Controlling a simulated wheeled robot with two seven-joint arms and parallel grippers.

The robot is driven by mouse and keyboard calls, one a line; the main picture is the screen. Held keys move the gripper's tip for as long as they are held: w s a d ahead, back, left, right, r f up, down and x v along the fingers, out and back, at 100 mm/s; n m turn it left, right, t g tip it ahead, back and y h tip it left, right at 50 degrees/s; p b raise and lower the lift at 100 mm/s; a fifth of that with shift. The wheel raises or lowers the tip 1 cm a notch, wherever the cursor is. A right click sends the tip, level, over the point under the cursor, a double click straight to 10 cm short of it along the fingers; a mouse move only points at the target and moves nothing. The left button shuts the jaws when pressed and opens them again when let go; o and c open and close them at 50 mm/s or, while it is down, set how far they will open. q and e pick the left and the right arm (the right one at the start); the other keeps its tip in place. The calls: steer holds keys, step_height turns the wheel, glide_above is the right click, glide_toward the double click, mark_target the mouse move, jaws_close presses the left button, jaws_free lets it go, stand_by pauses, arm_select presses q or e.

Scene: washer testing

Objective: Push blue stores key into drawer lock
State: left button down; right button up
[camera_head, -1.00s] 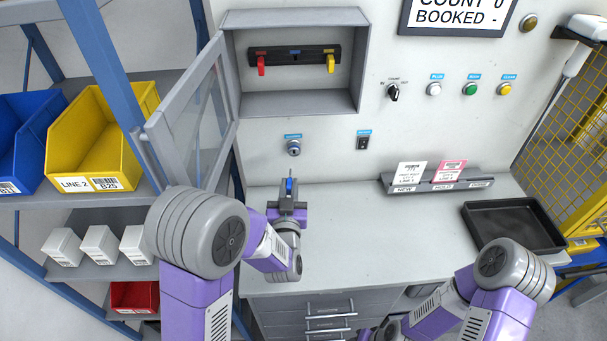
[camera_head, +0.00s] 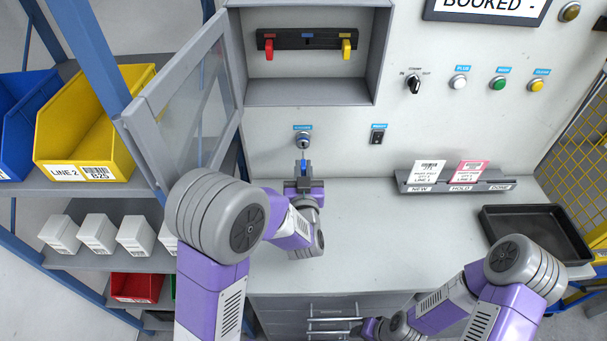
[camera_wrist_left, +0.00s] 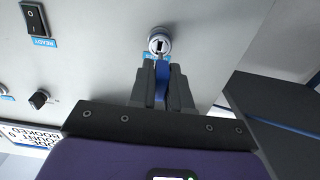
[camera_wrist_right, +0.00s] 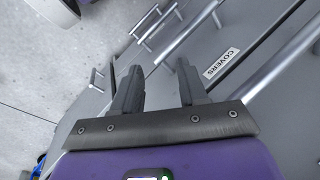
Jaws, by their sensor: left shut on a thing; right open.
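The blue key (camera_head: 303,166) is held upright between the fingers of my left gripper (camera_head: 304,172), which is shut on it; the key also shows in the left wrist view (camera_wrist_left: 161,80). The round silver lock (camera_head: 303,141) sits on the wall panel under a blue label, just beyond the key tip. In the left wrist view the lock (camera_wrist_left: 160,42) shows a dark slot, with the key lined up close to it. I cannot tell whether the tip touches it. My right gripper (camera_wrist_right: 160,88) is open and empty, low in front of the drawers (camera_wrist_right: 250,70).
A black rocker switch (camera_head: 377,136) is right of the lock. The middle worktop (camera_head: 390,225) is clear.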

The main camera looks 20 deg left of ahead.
arm_select(q)
steer(key=shift+x, duration=1.05)
steer(key=shift+w+b, duration=0.15)
steer(key=shift+b, duration=0.15)
steer(key=shift+b+x, duration=0.65)
steer(key=shift+x, duration=1)
stand_by(2.1)
steer(key=c, duration=1)
jaws_free()
